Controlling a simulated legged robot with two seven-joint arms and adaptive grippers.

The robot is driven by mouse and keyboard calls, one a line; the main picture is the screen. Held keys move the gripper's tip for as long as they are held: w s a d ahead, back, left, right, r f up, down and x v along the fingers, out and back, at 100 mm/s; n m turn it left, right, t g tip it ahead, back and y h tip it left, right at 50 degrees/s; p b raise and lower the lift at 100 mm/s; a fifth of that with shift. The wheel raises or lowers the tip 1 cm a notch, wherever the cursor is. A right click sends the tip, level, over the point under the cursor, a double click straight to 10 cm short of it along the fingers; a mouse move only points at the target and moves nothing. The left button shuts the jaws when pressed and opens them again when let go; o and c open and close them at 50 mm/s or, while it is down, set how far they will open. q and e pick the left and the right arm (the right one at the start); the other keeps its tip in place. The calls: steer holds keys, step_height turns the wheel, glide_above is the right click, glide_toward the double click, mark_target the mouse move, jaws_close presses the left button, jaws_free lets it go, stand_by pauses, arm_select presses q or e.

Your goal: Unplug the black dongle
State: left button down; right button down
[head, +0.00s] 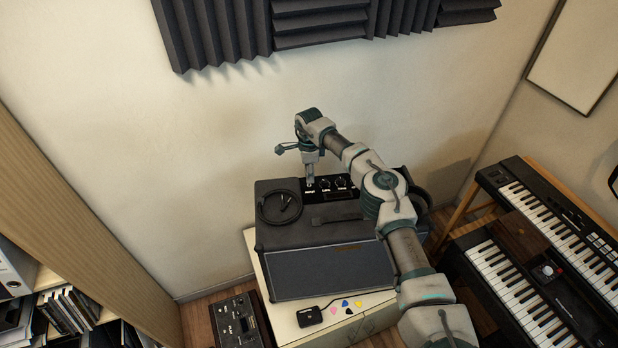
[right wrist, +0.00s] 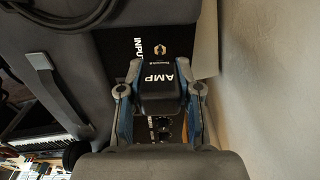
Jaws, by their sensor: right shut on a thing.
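The black dongle (right wrist: 158,78), a small block marked AMP in white, sits between the two fingers of my right gripper (right wrist: 165,85) in the right wrist view. The fingers are shut on its sides. In the head view my right gripper (head: 310,182) points down at the control panel (head: 338,184) on top of the dark amplifier (head: 320,234). The panel's INPUT lettering shows beside the dongle in the wrist view. The dongle's plug end is hidden, so I cannot tell whether it is in the socket. My left gripper is out of view.
A coiled black cable (head: 280,207) lies on the amplifier, left of my right gripper. The wall is close behind. A small black box (head: 309,316) and several coloured picks lie on the pale cabinet (head: 285,328) in front. Keyboards (head: 520,295) stand at right.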

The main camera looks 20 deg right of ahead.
steer(key=shift+r+p, duration=0.8)
steer(key=shift+r, duration=0.45)
